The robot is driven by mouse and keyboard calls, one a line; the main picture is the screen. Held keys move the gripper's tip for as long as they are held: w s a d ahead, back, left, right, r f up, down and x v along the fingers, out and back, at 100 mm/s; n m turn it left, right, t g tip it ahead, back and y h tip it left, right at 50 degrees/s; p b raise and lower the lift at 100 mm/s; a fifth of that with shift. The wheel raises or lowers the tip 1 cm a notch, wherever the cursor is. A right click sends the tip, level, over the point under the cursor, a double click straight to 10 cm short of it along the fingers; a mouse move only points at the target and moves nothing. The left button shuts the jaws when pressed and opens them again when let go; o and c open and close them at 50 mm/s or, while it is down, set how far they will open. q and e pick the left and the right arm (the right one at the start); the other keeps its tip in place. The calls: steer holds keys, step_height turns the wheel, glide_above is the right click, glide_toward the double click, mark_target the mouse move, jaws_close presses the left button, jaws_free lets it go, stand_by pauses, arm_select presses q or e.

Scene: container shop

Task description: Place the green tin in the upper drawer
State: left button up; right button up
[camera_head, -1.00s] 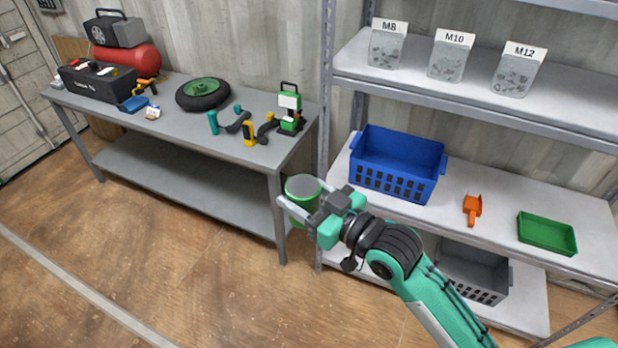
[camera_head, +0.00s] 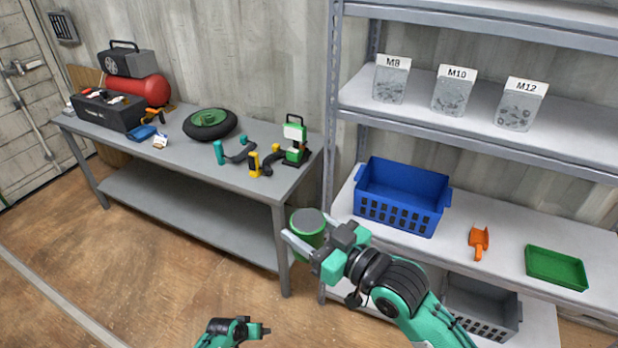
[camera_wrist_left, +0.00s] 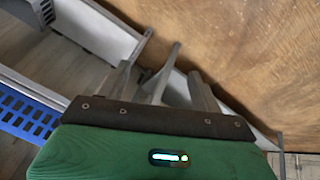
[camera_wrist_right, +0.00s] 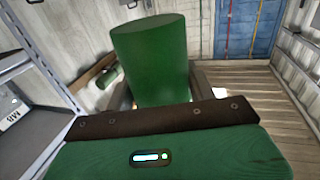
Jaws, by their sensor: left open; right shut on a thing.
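The green tin (camera_head: 308,228) is a cylinder with a grey top. It is in my right gripper (camera_head: 303,238), which is shut on it and holds it upright in the air in front of the shelf's left post. In the right wrist view the tin (camera_wrist_right: 150,62) stands between the fingers and hides much of them. My left gripper (camera_head: 262,330) is low at the bottom of the head view, well apart from the tin. In the left wrist view its fingers (camera_wrist_left: 178,80) are open and empty, above the floor. I see no drawer in these frames.
The workbench (camera_head: 245,190) at left bears a toolbox (camera_head: 107,108), a wheel (camera_head: 210,124) and several tools. The shelf rack at right holds a blue crate (camera_head: 398,214), an orange scoop (camera_head: 479,240), a green tray (camera_head: 556,267), a grey crate (camera_head: 482,312) and screw bins. The floor is open at left.

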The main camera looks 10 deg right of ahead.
arm_select(q)
steer(key=w+d+r+m+h, duration=0.1)
steer(key=w+d+r, duration=0.45)
steer(key=r, duration=0.45)
steer(key=w+d+r+m+h, duration=0.1)
steer(key=w+d+r, duration=0.45)
steer(key=r, duration=0.55)
steer(key=w+d+r+m+g+h, duration=0.1)
steer(key=d+r, duration=0.2)
steer(key=r, duration=0.5)
steer(key=w+d+r+m, duration=0.1)
steer(key=d+r+m, duration=0.15)
steer(key=r, duration=0.65)
step_height(320, 180, up, 27)
steer(key=m+g+y, duration=0.3)
steer(key=m+y, duration=0.3)
steer(key=y, duration=0.1)
glide_above(309, 220)
steer(key=shift+m, duration=0.25)
step_height(309, 220, down, 12)
steer(key=shift+r, duration=0.1)
